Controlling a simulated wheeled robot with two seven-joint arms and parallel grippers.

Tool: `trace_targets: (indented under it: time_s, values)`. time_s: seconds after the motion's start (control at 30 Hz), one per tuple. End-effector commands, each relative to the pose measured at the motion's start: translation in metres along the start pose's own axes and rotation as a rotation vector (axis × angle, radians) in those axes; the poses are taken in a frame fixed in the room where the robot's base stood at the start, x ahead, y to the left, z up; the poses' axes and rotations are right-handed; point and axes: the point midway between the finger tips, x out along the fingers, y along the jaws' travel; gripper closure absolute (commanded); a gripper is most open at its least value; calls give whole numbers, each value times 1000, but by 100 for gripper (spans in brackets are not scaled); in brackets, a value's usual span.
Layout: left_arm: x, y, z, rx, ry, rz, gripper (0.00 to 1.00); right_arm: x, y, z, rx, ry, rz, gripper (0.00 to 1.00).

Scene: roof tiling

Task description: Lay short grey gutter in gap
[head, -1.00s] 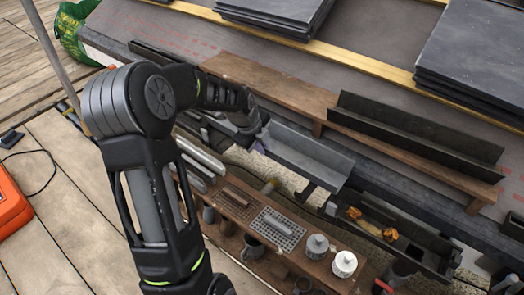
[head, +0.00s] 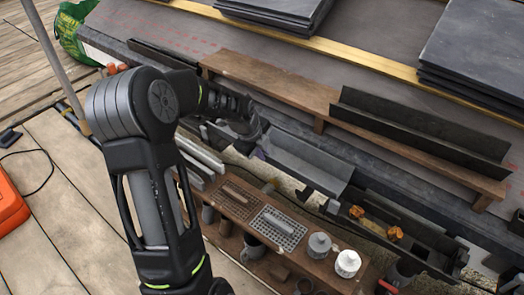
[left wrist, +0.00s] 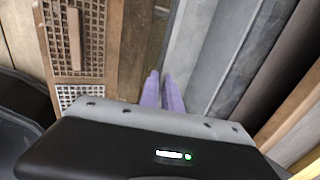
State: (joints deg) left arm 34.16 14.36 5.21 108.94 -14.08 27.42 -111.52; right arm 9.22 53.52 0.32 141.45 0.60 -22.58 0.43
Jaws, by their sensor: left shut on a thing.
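The short grey gutter (head: 305,160) is a light grey open channel in the head view, lying along the eave in the gutter line. Its right end is beside a darker gutter run (head: 410,235) holding orange-yellow pieces. Whether it rests on its supports or hangs just above them I cannot tell. My left gripper (head: 260,153) is at its left part, mostly hidden by my arm. In the left wrist view the purple fingertips (left wrist: 163,92) are close together at the near wall of the grey gutter (left wrist: 205,50), shut on it. My right gripper is not in view.
A wooden shelf (head: 235,200) with grates, pots and cups stands in front of the eave. A dark gutter length (head: 420,125) lies on a brown board (head: 270,80) behind. Slate stacks (head: 475,50) lie on the roof. An orange case (head: 10,205) is at left.

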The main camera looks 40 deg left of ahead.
Motion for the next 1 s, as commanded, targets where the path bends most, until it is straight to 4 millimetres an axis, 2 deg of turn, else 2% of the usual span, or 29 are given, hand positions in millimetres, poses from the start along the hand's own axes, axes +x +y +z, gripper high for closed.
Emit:
trace_targets:
  time_s: [0.03, 0.3, 0.5, 0.7, 1.0]
  values:
    - [10, 4, 0, 0, 0, -1, 100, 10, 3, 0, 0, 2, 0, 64]
    - [36, 15, 0, 0, -1, -2, 100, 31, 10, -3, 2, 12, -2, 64]
    - [52, 22, 0, 0, -1, -2, 100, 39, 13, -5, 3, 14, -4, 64]
    - [61, 26, 0, 0, 0, -2, 100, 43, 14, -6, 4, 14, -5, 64]
    - [63, 26, 0, 0, -1, -2, 100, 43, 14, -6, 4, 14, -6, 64]
